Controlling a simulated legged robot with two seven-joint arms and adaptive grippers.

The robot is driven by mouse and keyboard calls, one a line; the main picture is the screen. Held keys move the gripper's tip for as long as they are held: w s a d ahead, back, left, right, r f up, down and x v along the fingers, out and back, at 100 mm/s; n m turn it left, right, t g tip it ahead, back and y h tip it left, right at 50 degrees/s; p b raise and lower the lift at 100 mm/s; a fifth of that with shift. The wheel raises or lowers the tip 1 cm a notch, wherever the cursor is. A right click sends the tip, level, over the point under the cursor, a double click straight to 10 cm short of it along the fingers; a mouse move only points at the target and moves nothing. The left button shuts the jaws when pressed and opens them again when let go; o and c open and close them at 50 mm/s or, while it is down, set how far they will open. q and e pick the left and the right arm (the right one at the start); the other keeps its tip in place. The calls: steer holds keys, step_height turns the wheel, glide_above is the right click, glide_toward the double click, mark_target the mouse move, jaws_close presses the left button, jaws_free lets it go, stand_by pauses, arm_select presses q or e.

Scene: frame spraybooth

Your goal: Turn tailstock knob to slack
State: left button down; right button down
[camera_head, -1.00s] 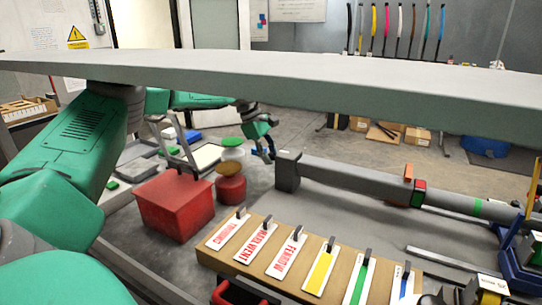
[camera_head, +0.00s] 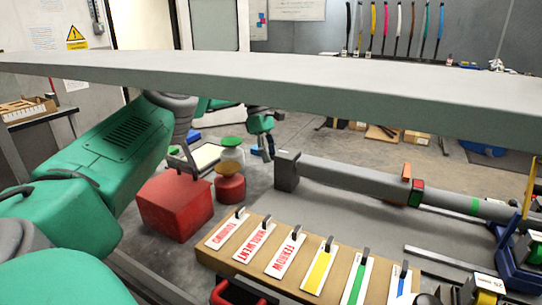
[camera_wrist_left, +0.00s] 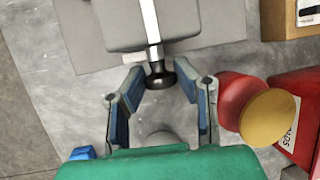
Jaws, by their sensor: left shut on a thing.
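The tailstock (camera_head: 287,171) is a grey block at the left end of a long grey beam (camera_head: 350,177) in the head view. In the left wrist view, its black knob (camera_wrist_left: 160,75) sticks out below a grey block (camera_wrist_left: 125,22) with a pale strip. My left gripper (camera_wrist_left: 161,74) has its blue-grey fingers on both sides of the knob, shut on it at the tips. In the head view, this gripper (camera_head: 267,150) is small, at the beam's left end, and the knob is hard to make out there. My right gripper is out of view.
A red box (camera_head: 173,207) and a red tin (camera_head: 230,189) stand left of the beam. A board (camera_head: 262,262) with several labelled plates lies in front. A wide grey slab (camera_head: 300,85) crosses the upper view. Floor shows beyond the beam.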

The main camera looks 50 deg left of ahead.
arm_select(q)
steer(key=shift+a+r, duration=0.1)
steer(key=shift+a, duration=0.25)
steer(key=c, duration=1.3)
jaws_free()
steer(key=shift+o, duration=0.2)
step_height(320, 180, up, 9)
steer(key=a, duration=0.1)
steer(key=shift+w+a+r, duration=0.15)
steer(key=shift+w, duration=0.05)
